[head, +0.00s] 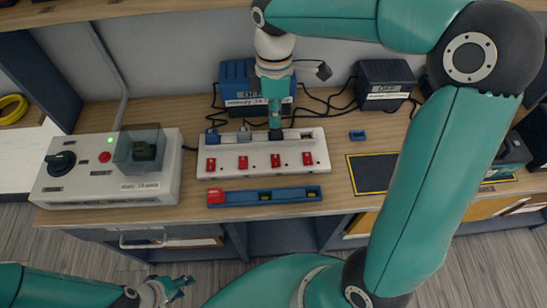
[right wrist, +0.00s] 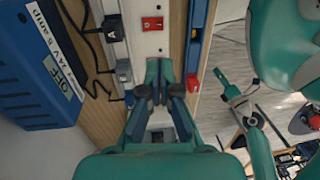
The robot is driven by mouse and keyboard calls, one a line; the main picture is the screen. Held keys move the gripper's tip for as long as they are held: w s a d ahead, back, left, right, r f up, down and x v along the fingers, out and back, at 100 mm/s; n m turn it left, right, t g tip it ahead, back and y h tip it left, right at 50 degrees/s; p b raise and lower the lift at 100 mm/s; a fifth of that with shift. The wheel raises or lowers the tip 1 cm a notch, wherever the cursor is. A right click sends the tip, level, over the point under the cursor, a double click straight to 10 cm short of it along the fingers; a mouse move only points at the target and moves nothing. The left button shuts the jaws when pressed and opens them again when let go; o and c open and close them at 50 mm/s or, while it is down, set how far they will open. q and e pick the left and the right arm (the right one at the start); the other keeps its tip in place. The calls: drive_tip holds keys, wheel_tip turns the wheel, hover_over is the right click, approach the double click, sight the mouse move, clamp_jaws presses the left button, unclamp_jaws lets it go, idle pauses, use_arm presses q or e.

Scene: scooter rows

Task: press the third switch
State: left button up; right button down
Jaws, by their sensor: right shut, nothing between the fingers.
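A white switch strip (head: 228,165) lies on the workbench with several red switches in a row. The third switch from the left (head: 275,160) is red and shows in front of my right gripper (head: 274,132). That gripper points down over the back part of the strip, shut and empty; I cannot tell whether it touches. In the right wrist view its fingers (right wrist: 162,92) cover part of the strip (right wrist: 149,45), and one red switch (right wrist: 152,24) shows beyond them. My left gripper (head: 176,287) is in front of the bench, away from the strip; its finger opening is unclear.
Black and blue plugs and cables crowd the strip's back. A red and blue bar (head: 265,196) lies in front. A control box (head: 90,185) stands left, a blue charger (head: 236,80) and a dark charger (head: 385,82) behind. A dark mat (head: 370,173) lies right.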

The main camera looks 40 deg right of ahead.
sight(276, 160)
drive_tip(key=shift+s+d, duration=0.1)
drive_tip(key=f, duration=0.4)
drive_tip(key=s+f, duration=0.1)
drive_tip(key=f, duration=0.4)
drive_tip(key=a+f, duration=0.1)
drive_tip(key=f, duration=0.4)
drive_tip(key=shift+s, duration=0.2)
drive_tip(key=shift+s+f, duration=0.1)
drive_tip(key=shift+f, duration=0.25)
drive_tip(key=shift+r, duration=0.15)
drive_tip(key=shift+w+d+r+p, duration=0.3)
drive_tip(key=shift+w+d, duration=0.1)
drive_tip(key=shift+w, duration=0.25)
